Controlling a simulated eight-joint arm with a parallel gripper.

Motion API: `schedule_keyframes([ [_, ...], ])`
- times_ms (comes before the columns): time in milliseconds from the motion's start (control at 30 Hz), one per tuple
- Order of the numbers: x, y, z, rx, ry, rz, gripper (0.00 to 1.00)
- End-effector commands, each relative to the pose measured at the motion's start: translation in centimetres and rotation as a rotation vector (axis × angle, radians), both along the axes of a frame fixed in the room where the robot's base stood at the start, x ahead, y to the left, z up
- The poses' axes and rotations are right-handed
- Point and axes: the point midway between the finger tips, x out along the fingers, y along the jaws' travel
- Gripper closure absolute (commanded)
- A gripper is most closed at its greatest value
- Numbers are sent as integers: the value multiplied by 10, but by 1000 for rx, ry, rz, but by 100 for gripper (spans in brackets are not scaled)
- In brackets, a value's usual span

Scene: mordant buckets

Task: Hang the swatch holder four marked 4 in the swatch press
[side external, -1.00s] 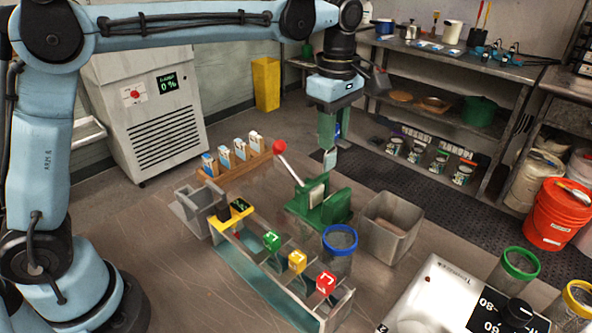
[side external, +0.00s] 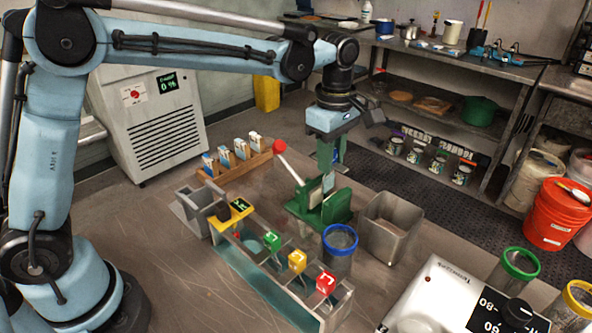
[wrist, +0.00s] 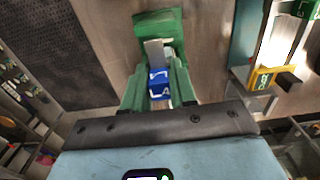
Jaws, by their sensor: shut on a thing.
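The blue holder (wrist: 158,78) is between the green fingers of my gripper (wrist: 158,90) in the wrist view; its marking is too small to read. My gripper (side external: 326,160) is shut on it, and a pale swatch plate (side external: 328,183) hangs below. The swatch press (side external: 325,208) is green, with a red-knobbed lever (side external: 279,147). The plate's lower end is at the press, overlapping its top in the side view; I cannot tell how deep it sits. The press also shows ahead of the fingers in the wrist view (wrist: 158,27).
A rack (side external: 262,272) with green, yellow and red holders stands in front of the press. A blue-rimmed container (side external: 340,240) and an open grey bin (side external: 392,228) stand close by on the right. A wooden rack (side external: 236,172) of swatches is behind left.

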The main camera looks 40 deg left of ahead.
Motion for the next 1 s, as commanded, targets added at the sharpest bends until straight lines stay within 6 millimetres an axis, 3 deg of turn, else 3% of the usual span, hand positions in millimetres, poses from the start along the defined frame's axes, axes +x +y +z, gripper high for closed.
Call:
schedule_keyframes([
  [700,0,0,-45,0,0,0,100],
  [1000,0,0,-54,0,0,0,100],
])
